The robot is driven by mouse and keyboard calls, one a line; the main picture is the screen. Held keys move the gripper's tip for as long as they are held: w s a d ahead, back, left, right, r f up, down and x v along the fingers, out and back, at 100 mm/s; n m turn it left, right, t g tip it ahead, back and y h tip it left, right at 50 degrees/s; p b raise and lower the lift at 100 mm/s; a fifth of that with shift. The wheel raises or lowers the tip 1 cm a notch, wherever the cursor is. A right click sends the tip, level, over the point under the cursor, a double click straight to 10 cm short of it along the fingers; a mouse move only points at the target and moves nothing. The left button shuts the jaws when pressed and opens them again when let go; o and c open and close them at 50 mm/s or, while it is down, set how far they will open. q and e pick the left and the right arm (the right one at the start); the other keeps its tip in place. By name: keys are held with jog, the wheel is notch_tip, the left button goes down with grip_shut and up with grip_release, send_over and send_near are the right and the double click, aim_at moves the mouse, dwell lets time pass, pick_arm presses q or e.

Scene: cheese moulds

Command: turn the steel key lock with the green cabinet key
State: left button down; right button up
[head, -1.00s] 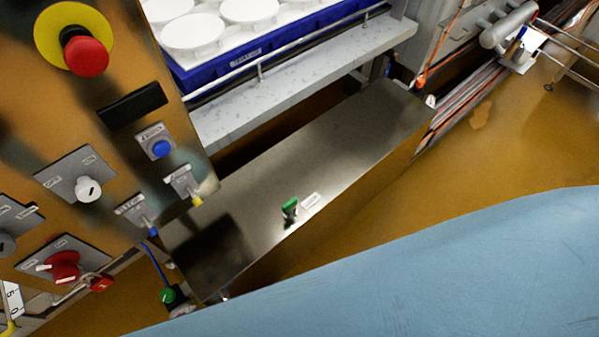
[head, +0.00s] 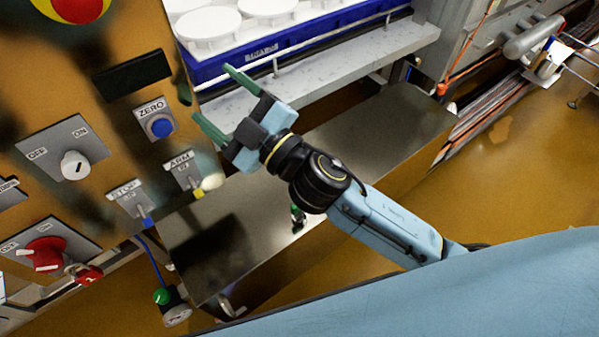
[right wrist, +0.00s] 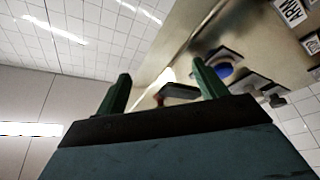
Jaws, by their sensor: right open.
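The green cabinet key (head: 298,215) stands on the steel ledge (head: 350,135) and is partly hidden behind my right arm. A round, pale, slotted fitting (head: 75,165) on a grey OFF/ON plate sits on the tan panel; it looks like the steel key lock, and I see no key in it. My right gripper (head: 212,95) is open and empty, with its green fingers pointing up-left beside the panel's right edge. It is above and left of the key in the head view. In the right wrist view its fingers (right wrist: 162,88) are spread with nothing held. My left gripper is out of view.
The panel (head: 60,110) also carries a ZERO button (head: 162,128), a red OFF/ON switch (head: 42,253) and small STOP and ARM fittings. A blue crate of white moulds (head: 275,45) stands behind my gripper. A green-topped item (head: 162,297) hangs on a blue cord below.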

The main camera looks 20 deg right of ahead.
jog(key=s+a+r+n+g+y, duration=0.4)
jog(key=s+a+n+g+y, duration=0.45)
jog(key=n+g, duration=0.4)
jog(key=n+g+h, duration=0.5)
jog(key=n+h, duration=0.7)
jog(key=h, duration=0.9)
send_near(300, 202)
notch_tip(300, 202, down, 5)
jog(key=shift+s+a+r+b, duration=0.1)
jog(key=shift+s+r+b, duration=0.1)
jog(key=shift+b, duration=0.6)
notch_tip(300, 202, down, 5)
jog(key=shift+b, duration=0.45)
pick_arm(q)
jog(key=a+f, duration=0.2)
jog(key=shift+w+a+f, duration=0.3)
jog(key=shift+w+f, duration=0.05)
pick_arm(e)
jog(key=shift+w+f, duration=0.1)
jog(key=shift+f, duration=0.25)
